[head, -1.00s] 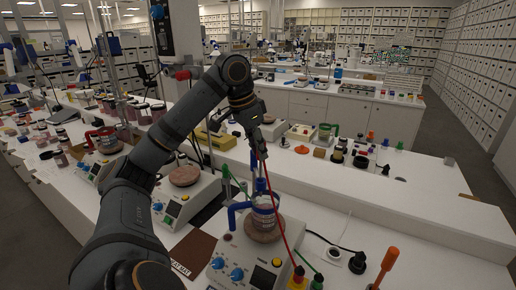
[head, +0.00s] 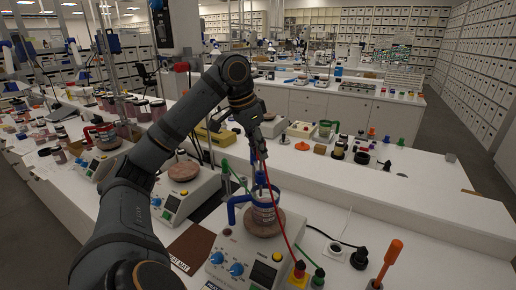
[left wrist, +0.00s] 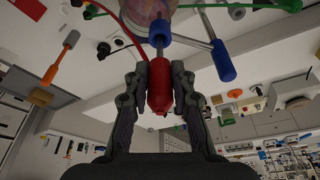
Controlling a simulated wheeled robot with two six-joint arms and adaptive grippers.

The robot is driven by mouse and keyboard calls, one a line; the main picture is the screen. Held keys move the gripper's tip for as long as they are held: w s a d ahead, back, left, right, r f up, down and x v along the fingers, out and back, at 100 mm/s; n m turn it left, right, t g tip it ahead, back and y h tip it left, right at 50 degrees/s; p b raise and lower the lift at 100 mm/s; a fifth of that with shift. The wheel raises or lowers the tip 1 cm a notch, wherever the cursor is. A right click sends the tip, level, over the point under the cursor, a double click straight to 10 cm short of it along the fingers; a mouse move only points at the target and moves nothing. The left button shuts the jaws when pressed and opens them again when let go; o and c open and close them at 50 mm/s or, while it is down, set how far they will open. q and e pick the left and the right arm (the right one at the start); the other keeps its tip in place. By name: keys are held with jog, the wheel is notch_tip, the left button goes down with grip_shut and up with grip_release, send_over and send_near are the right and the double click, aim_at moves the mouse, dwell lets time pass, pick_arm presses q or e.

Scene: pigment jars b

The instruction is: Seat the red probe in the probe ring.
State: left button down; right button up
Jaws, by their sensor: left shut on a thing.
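My left gripper (left wrist: 159,95) is shut on the red probe (left wrist: 159,84), with a finger on each side of its red body. In the left wrist view, the probe's thin grey stem runs up to the blue probe ring (left wrist: 160,27) and appears to enter it. A short length of stem shows between red body and ring. In the head view, my left gripper (head: 257,150) is above the jar (head: 264,214), which stands on a hotplate (head: 240,250). The blue fittings at the jar partly hide the probe tip. My right gripper is out of view.
A red cable (head: 283,218) runs from the probe to a red and yellow plug (head: 299,269). More hotplates stand to the left.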

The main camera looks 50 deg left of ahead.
aim_at(258, 160)
pick_arm(q)
jog(key=shift+f+b, duration=2.25)
jog(key=shift+f, duration=0.15)
jog(key=c, duration=1.1)
grip_release()
jog(key=shift+r, duration=0.1)
jog(key=shift+o, duration=0.2)
